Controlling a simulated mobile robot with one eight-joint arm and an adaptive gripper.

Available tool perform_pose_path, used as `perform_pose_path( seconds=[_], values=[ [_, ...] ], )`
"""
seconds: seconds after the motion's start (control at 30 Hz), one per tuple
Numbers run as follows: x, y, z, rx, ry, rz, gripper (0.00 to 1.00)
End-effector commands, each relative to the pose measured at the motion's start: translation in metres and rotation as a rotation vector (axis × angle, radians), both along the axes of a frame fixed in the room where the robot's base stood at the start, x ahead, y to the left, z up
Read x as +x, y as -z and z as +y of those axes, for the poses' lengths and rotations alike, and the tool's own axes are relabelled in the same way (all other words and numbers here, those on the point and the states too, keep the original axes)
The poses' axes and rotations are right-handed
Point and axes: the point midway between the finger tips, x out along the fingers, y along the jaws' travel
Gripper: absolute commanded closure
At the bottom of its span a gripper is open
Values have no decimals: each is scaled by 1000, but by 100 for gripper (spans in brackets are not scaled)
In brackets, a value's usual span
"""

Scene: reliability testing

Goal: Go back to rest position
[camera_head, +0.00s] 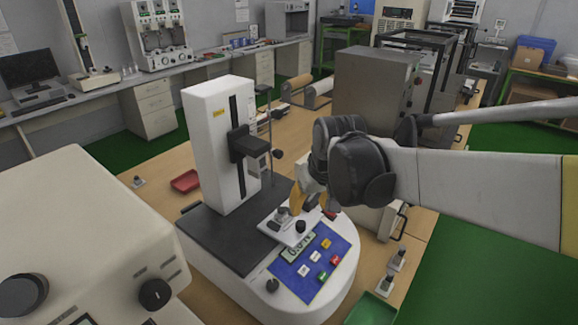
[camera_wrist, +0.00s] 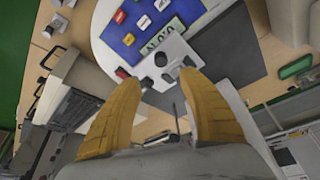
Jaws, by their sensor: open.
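My gripper (camera_head: 312,200) hangs from my arm, which reaches in from the right in the head view. Its yellow fingers also show in the wrist view (camera_wrist: 160,105), spread apart with nothing between them. The fingers are above and beside the white testing machine (camera_head: 215,140), near its small white plate (camera_head: 290,226) and its blue control panel (camera_head: 312,264). In the wrist view the blue panel (camera_wrist: 128,40) and the white plate (camera_wrist: 165,62) lie beyond the fingertips. I cannot tell whether the fingers touch the machine.
A cream machine with black knobs (camera_head: 75,230) stands at the front left. A red tray (camera_head: 186,181) lies on the wooden table behind it. A grey metal cabinet (camera_head: 375,95) stands behind my arm. A green tray (camera_head: 371,310) is at the front right. Green floor (camera_head: 495,250) is open at the right.

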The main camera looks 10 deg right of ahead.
Motion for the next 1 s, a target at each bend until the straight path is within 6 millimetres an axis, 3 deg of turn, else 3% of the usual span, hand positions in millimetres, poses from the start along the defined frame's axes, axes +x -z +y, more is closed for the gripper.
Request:
perform_pose_path(
  seconds=[0.17,0.3,0.5,0.6,0.77,1.0],
  values=[
    [-31,-8,-13,4,33,-32,52],
    [-82,-11,-32,9,84,-89,52],
    [-148,3,-53,18,155,-171,52],
    [-168,12,-59,20,177,-199,52],
    [-182,20,-64,23,196,-222,52],
    [-183,20,-64,24,198,-226,52]
  ],
)
